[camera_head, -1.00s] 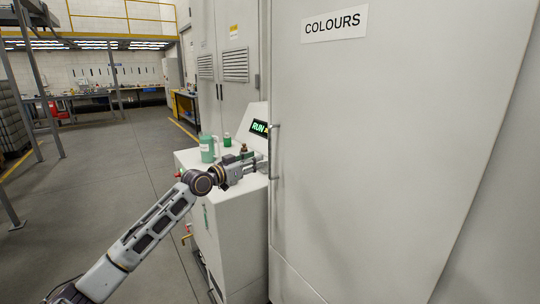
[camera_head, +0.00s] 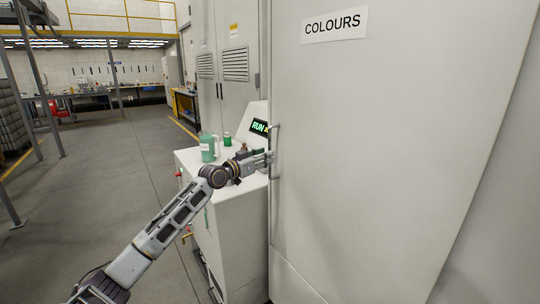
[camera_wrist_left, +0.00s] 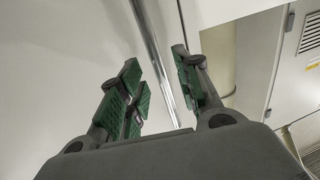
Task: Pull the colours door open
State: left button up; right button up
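The colours door (camera_head: 390,140) is a large pale grey panel filling the right of the head view, with a black-on-white "COLOURS" sign (camera_head: 334,24) high up. It looks shut. Its slim vertical metal handle (camera_head: 276,140) is near the left edge. My left gripper (camera_head: 268,158) is at the handle's height. In the left wrist view, the handle bar (camera_wrist_left: 152,42) runs between the two green-padded fingers of the gripper (camera_wrist_left: 160,75); they are apart, with gaps beside the bar. Whether either finger touches it is unclear. My right gripper is out of view.
A white machine cabinet (camera_head: 235,230) with a lit "RUN" display (camera_head: 259,127) stands left of the door, under my left arm. A green jug (camera_head: 207,148) and a small green jar (camera_head: 227,139) stand on it. Grey floor (camera_head: 100,190) is open at left.

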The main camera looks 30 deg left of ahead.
pick_arm(q)
jog(key=shift+w+d, duration=0.2)
jog(key=shift+w, duration=0.7)
jog(key=shift+w+d, duration=0.15)
jog(key=shift+w, duration=0.7)
grip_shut()
